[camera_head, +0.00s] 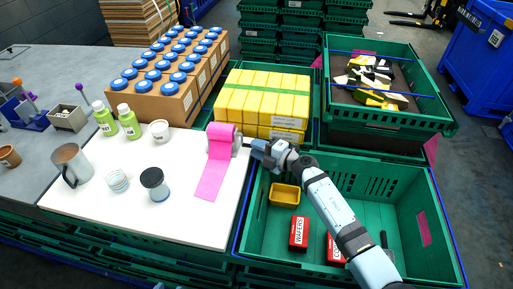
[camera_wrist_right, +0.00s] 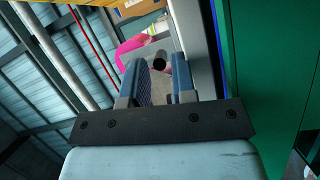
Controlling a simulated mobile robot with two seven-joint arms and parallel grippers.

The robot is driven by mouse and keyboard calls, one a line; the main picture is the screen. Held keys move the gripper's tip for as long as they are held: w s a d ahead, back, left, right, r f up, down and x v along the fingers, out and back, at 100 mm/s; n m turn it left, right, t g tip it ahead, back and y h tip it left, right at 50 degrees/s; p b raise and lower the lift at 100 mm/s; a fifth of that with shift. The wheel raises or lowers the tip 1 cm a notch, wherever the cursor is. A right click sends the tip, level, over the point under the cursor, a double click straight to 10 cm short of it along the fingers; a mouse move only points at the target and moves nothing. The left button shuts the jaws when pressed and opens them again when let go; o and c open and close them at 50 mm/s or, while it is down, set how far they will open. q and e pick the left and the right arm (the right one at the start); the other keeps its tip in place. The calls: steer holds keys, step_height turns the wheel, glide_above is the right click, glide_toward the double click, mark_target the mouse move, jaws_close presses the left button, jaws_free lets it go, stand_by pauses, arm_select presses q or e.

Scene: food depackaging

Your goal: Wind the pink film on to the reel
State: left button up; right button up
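The pink film (camera_head: 218,160) is partly wound on a reel (camera_head: 236,143) at the right edge of the white board. Its loose strip lies flat towards the front of the board. My right gripper (camera_head: 257,147) is just right of the reel, pointing at it. In the right wrist view its two fingers (camera_wrist_right: 160,78) stand apart. A dark rod end (camera_wrist_right: 160,62) shows in the gap between the fingertips, and I see no clear contact. The pink film (camera_wrist_right: 132,46) shows beyond them. My left gripper is in neither view.
Yellow boxes (camera_head: 263,95) stand close behind the reel. A green crate (camera_head: 368,183) under my right arm holds a yellow tray (camera_head: 285,194) and red boxes (camera_head: 299,233). Green bottles (camera_head: 129,122), a mug (camera_head: 71,165) and jars (camera_head: 154,184) stand on the left.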

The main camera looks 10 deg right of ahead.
steer(key=v, duration=1.3)
steer(key=shift+s+d, duration=0.1)
steer(key=shift+s, duration=0.05)
